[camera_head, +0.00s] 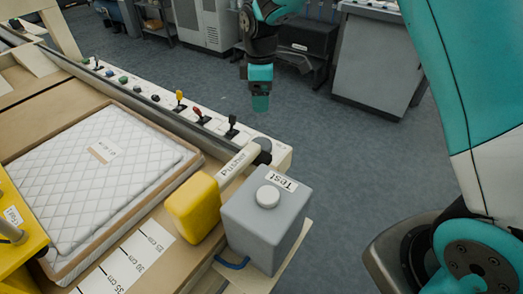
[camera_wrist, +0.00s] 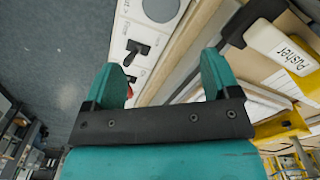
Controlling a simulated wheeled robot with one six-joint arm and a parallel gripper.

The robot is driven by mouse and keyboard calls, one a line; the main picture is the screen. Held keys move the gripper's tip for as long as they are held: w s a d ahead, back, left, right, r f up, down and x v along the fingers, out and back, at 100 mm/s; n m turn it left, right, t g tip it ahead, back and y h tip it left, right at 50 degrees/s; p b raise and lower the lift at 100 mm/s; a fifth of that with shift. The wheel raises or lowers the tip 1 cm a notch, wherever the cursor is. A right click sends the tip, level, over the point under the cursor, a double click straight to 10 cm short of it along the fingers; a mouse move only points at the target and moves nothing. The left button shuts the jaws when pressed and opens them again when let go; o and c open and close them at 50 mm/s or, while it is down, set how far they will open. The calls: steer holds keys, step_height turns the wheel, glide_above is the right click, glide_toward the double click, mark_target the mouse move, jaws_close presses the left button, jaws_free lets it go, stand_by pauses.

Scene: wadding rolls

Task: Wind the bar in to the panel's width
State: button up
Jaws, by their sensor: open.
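A white quilted panel (camera_head: 95,165) lies flat in a tan frame on the bench at left in the head view. A white handle marked "Pusher" (camera_head: 237,162) sits by a yellow block (camera_head: 193,208) right of the panel; it also shows at right in the wrist view (camera_wrist: 283,47). A printed scale (camera_head: 128,262) with 25, 30 and 35 cm marks lies in front. I cannot tell which part is the bar. My gripper (camera_head: 260,104) hangs beyond the bench's far right corner. In the wrist view the gripper (camera_wrist: 162,68) is open and empty, fingers toward the control strip.
A control strip (camera_head: 153,98) with several coloured levers runs along the bench's far edge. A grey box marked "Test" (camera_head: 265,225) with a white cap stands at the near right corner. Open floor (camera_head: 330,160) lies right of the bench; a grey cabinet (camera_head: 375,60) stands behind.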

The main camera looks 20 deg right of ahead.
mark_target(261, 143)
steer(key=shift+n, duration=0.6)
step_height(261, 143, down, 17)
steer(key=shift+s+r+p, duration=0.15)
steer(key=shift+p, duration=0.85)
steer(key=c, duration=0.7)
steer(key=shift+o, duration=0.3)
steer(key=shift+m, duration=0.4)
steer(key=m+b, duration=0.1)
steer(key=m, duration=0.3)
steer(key=shift+r+m+b, duration=0.1)
steer(key=shift+m+b, duration=0.4)
steer(key=shift+m, duration=2)
